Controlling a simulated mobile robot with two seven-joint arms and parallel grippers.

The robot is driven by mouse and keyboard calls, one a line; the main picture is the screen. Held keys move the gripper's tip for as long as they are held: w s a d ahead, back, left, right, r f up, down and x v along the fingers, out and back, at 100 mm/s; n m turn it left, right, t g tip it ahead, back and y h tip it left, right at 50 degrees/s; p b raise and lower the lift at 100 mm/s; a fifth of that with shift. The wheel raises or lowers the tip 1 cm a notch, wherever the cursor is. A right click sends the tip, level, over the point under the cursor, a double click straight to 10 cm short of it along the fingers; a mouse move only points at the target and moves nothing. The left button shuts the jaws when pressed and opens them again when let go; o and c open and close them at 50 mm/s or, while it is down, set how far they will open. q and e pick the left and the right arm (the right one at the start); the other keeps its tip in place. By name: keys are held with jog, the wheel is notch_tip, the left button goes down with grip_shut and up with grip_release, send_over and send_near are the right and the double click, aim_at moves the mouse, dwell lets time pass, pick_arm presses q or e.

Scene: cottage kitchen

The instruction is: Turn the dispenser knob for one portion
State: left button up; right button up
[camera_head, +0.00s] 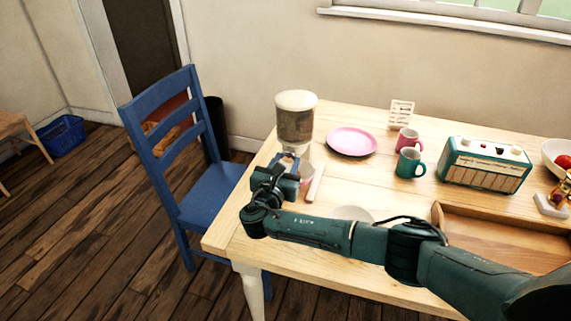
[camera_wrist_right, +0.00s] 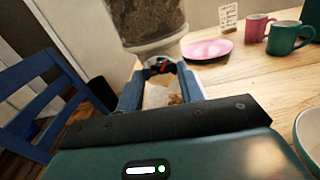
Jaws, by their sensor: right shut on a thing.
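The dispenser (camera_head: 295,125) stands at the table's left back part, with a clear body, brown contents and a cream lid. In the right wrist view its body (camera_wrist_right: 146,20) fills the upper middle. My right gripper (camera_head: 289,160) reaches its front at knob height. In the wrist view the two blue fingers (camera_wrist_right: 160,78) are closed on the dark knob (camera_wrist_right: 158,66), which has a small red mark. Between and below the fingers a pale surface with a few brown pieces (camera_wrist_right: 174,98) shows; its container is mostly hidden. My left gripper is out of view.
A pink plate (camera_head: 352,141), pink mug (camera_head: 408,140), teal mug (camera_head: 409,163), small card (camera_head: 401,113) and teal radio (camera_head: 485,165) stand on the table (camera_head: 228,234). A wooden tray (camera_head: 500,237) lies under my right arm. A blue chair (camera_head: 210,190) is close at left.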

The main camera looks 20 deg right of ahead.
jog(key=m, duration=0.1)
jog(key=m+b, duration=0.1)
jog(key=m, duration=0.1)
jog(key=shift+f, duration=0.25)
jog(key=m+b, duration=0.2)
jog(key=m, duration=0.1)
jog(key=shift+a+m, duration=0.1)
jog(key=shift+m, duration=0.3)
jog(key=m+b, duration=0.3)
jog(key=m, duration=0.1)
jog(key=shift+m, duration=0.3)
jog(key=m+b, duration=0.2)
jog(key=shift+r+m+b, duration=0.15)
jog(key=shift+m+b, duration=0.2)
jog(key=shift+m, duration=0.05)
jog(key=shift+m+b, duration=0.45)
jog(key=shift+m, duration=0.05)
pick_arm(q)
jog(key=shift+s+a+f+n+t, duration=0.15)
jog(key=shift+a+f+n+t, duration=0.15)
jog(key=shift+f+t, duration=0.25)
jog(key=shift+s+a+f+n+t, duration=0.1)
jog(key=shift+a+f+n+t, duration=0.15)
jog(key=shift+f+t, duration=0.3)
pick_arm(e)
jog(key=shift+a+r, duration=0.1)
jog(key=shift+r, duration=0.05)
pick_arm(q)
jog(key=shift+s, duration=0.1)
